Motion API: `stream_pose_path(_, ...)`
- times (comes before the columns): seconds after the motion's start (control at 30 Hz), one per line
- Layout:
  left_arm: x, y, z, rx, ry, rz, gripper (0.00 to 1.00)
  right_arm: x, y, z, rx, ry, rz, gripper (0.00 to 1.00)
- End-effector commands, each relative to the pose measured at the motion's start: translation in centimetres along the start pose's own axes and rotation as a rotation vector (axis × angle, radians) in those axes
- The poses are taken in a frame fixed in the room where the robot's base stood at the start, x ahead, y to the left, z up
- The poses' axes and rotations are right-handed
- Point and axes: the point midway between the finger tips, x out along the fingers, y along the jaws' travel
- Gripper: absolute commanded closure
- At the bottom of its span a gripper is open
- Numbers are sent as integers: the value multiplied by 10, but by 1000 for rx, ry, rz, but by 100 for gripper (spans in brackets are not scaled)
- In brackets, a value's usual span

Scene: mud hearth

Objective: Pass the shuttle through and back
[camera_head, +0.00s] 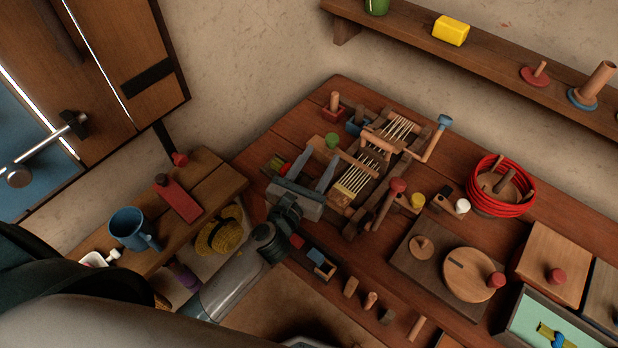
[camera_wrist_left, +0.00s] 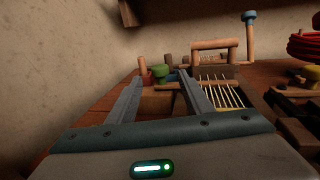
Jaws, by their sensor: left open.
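The small wooden loom (camera_head: 366,172) stands on the workbench, strung with pale warp threads; its threads also show right of the fingers in the left wrist view (camera_wrist_left: 222,94). My left gripper (camera_head: 314,166) is open at the loom's left side, its two grey fingers pointing toward it. In the left wrist view, a wooden block (camera_wrist_left: 158,102) and a green knob (camera_wrist_left: 160,73) show between the fingers (camera_wrist_left: 160,85); I cannot tell whether they touch. I cannot clearly pick out the shuttle. My right gripper is not in view.
A red-peg block (camera_head: 333,105) and a blue box (camera_head: 358,121) stand behind the gripper. A blue-topped post (camera_head: 440,132) and a red-topped lever (camera_head: 390,200) rise at the loom. Red coiled cord (camera_head: 500,205) and a round wooden disc (camera_head: 470,275) lie to the right.

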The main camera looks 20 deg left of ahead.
Motion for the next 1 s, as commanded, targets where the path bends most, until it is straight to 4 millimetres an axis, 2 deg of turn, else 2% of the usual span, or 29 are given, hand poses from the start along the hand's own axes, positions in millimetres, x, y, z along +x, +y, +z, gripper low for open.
stream_pose_path(0.1,-23,0,-3,-1,2,0,54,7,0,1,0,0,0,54)
stream_pose_path(0.3,-47,0,-2,1,1,0,54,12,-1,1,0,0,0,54)
stream_pose_path(0.47,-54,0,0,-1,0,0,54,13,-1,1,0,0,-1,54)
stream_pose_path(0.73,-54,0,0,0,0,0,54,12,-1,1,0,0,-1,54)
stream_pose_path(0.77,-54,0,0,0,0,0,56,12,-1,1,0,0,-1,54)
stream_pose_path(0.93,-54,0,-1,-3,2,0,97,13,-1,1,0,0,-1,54)
stream_pose_path(1.0,-54,0,-2,-7,5,1,100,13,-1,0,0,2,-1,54)
